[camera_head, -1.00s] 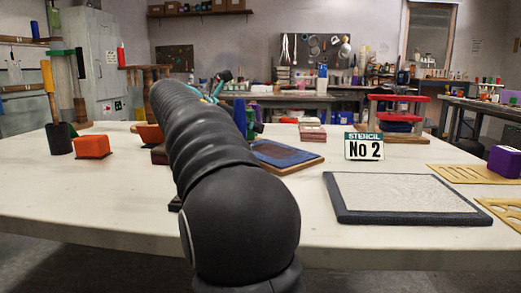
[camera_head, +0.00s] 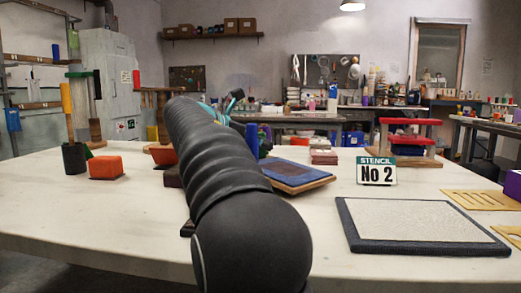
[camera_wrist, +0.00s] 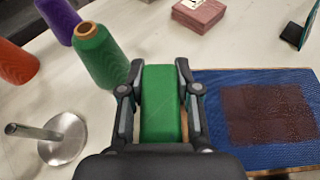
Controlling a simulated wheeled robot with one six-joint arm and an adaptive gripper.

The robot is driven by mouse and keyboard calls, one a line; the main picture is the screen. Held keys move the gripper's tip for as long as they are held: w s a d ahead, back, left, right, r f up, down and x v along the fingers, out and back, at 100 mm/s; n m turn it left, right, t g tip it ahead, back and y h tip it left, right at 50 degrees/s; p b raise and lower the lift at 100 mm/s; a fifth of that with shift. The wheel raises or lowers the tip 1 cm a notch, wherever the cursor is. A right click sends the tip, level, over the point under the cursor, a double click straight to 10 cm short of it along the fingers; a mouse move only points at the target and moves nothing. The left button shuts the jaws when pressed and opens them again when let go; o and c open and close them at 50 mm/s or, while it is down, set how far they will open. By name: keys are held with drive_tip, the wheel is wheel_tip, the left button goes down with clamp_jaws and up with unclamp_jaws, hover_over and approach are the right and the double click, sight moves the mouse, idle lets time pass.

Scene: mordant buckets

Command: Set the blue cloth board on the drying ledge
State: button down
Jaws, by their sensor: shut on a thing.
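The blue cloth board (camera_head: 300,178) lies on the near table, right of my arm, in the head view. In the wrist view the board (camera_wrist: 214,142) is to the right of my gripper, with a brown patch on its blue cloth and a wooden edge. My gripper (camera_wrist: 160,98) is shut on a green block (camera_wrist: 163,103) beside the board's left edge. I cannot tell whether the block is joined to the board. My arm hides the gripper in the head view. I cannot tell which surface is the drying ledge.
A green cone spool (camera_wrist: 100,55) and a metal post on a round base (camera_wrist: 62,140) stand close left of my gripper. The stencil sign (camera_head: 377,171) and a white-topped pad (camera_head: 420,222) are at right. A red-barred rack (camera_head: 408,122) stands behind. An orange block (camera_head: 106,167) is at left.

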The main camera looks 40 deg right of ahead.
wheel_tip(320, 180, up, 3)
drive_tip(key=shift+r+p, duration=0.15)
drive_tip(key=shift+p, duration=0.4)
drive_tip(key=s+d+r, duration=0.3)
drive_tip(key=s+r, duration=0.3)
drive_tip(key=s, duration=0.5)
drive_tip(key=shift+s+d+r+p, duration=0.15)
drive_tip(key=shift+d+r+p, duration=0.05)
drive_tip(key=shift+p, duration=0.2)
